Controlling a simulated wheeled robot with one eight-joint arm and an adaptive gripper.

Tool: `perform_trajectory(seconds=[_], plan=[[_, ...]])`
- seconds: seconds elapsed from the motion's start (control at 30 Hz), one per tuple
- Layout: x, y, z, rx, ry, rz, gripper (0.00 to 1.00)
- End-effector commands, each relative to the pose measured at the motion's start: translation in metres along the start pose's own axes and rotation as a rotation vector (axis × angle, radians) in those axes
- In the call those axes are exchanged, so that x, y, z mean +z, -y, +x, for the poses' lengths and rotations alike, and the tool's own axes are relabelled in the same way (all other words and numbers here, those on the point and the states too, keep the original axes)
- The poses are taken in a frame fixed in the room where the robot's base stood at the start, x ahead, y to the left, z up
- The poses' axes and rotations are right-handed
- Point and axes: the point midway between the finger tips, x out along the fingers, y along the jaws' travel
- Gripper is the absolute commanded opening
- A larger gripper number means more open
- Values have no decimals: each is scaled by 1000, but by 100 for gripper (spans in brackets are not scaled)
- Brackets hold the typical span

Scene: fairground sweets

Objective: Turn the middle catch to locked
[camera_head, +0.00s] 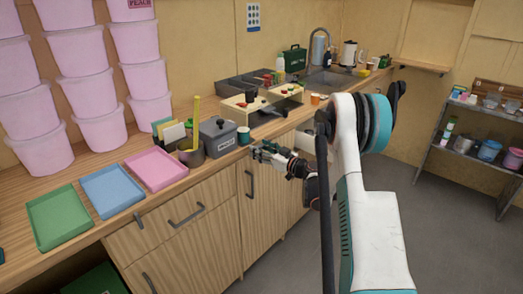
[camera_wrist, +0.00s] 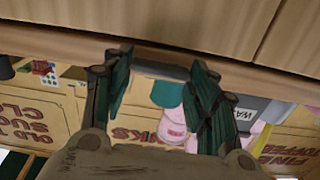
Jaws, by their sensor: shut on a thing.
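My gripper (camera_head: 264,152) is at the front edge of the wooden counter, beside the cabinet doors. In the wrist view, my gripper (camera_wrist: 160,72) has its two dark green fingers on either side of a short grey bar, which looks like a catch (camera_wrist: 160,67), just under the wooden edge. The fingers are closed on it. In the head view the fingers hide this catch, so its turn position cannot be told. Another small grey catch (camera_head: 138,221) shows on the counter front further left.
Green (camera_head: 59,217), blue (camera_head: 112,191) and pink (camera_head: 156,169) trays lie on the counter. A grey lidded box (camera_head: 217,138) and a teal cup (camera_head: 244,135) stand near my gripper. Dark handles (camera_head: 250,184) stick out from the cabinet fronts. The floor at right is clear before a shelf (camera_head: 470,163).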

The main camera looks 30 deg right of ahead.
Motion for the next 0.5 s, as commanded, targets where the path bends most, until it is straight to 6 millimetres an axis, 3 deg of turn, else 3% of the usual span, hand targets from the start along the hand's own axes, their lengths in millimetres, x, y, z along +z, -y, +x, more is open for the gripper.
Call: perform_trajectory(seconds=[0.5], plan=[[8, -1, 0, 0, 0, 391, 29]])
